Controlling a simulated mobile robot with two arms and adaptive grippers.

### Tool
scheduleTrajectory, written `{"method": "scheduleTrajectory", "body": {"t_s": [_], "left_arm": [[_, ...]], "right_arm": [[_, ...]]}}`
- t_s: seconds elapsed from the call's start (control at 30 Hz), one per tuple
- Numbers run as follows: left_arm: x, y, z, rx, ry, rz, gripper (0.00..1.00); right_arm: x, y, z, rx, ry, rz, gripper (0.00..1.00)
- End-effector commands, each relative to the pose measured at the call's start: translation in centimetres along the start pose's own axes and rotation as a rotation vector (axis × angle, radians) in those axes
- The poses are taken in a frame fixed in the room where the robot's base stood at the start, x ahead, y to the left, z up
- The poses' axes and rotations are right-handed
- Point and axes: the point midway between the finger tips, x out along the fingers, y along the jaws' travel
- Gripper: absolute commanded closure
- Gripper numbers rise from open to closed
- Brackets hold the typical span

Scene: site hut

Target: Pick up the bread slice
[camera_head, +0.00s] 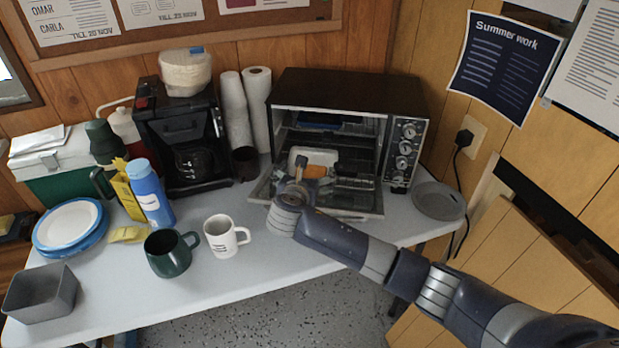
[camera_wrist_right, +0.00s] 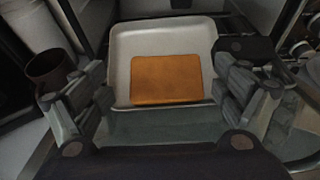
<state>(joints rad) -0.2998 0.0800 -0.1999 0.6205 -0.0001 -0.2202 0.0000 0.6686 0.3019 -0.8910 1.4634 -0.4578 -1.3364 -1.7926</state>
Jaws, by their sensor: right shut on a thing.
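The bread slice (camera_wrist_right: 167,79), a flat orange-brown square, lies on a white tray (camera_wrist_right: 120,55) in the right wrist view. In the head view the slice (camera_head: 315,171) and the tray (camera_head: 318,155) show at the mouth of the open toaster oven (camera_head: 350,95). My right gripper (camera_wrist_right: 163,95) has its fingers at the two sides of the tray's near part, shut on the tray. Gaps show between the fingers and the slice. In the head view this gripper (camera_head: 300,181) is over the lowered oven door. My left gripper is out of view.
A coffee maker (camera_head: 183,135), paper rolls (camera_head: 256,105) and a dark brown cup (camera_head: 245,163) stand left of the oven. A white mug (camera_head: 221,237) and green mug (camera_head: 168,253) stand in front. A grey plate (camera_head: 438,201) lies right. The table's front middle (camera_head: 285,275) is clear.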

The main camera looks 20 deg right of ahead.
Motion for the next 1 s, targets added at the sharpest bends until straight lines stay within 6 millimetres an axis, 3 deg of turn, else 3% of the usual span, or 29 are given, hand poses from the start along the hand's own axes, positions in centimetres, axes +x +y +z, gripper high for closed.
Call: {"method": "scheduleTrajectory", "body": {"t_s": [0.03,0.17,0.23,0.77,1.0], "left_arm": [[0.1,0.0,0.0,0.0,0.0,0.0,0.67],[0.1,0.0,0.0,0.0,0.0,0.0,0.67],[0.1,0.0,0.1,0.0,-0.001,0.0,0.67],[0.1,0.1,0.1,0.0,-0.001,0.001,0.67],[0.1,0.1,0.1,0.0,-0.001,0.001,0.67]], "right_arm": [[0.5,-1.0,-1.7,-0.023,0.027,-0.025,0.31],[0.5,-1.0,-1.7,-0.024,0.027,-0.026,0.4],[0.5,-1.1,-1.7,-0.024,0.026,-0.026,0.49],[0.4,-0.8,-1.6,-0.015,0.027,-0.021,0.52],[-0.1,-0.7,-0.1,-0.011,0.024,-0.019,0.52]]}}
